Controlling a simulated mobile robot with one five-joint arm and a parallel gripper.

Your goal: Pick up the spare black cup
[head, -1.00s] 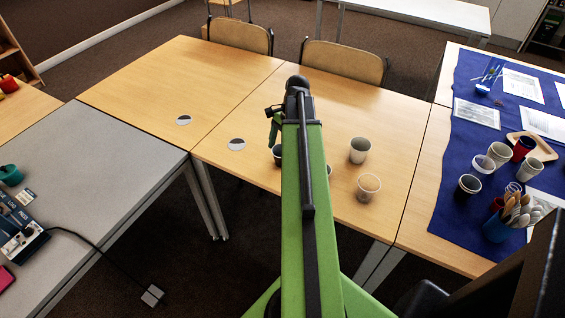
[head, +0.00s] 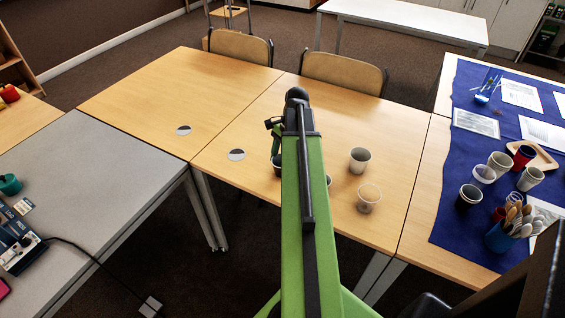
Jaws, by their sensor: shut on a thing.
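My gripper (head: 275,142) is at the end of my green arm, partly hidden behind it, over the front part of the middle wooden table. It is shut on a dark cup (head: 276,163), of which only the left part shows beside the arm. I cannot tell whether this cup is touching the table. Another dark cup with a pale inside (head: 468,198) stands on the blue cloth at the right.
On the wooden table (head: 225,178) stand a grey-white cup (head: 359,161) and a clear cup (head: 368,198), right of my arm; another cup is mostly hidden. Two round discs (head: 236,155) lie left. The blue cloth (head: 450,225) holds several cups and a utensil pot (head: 498,239).

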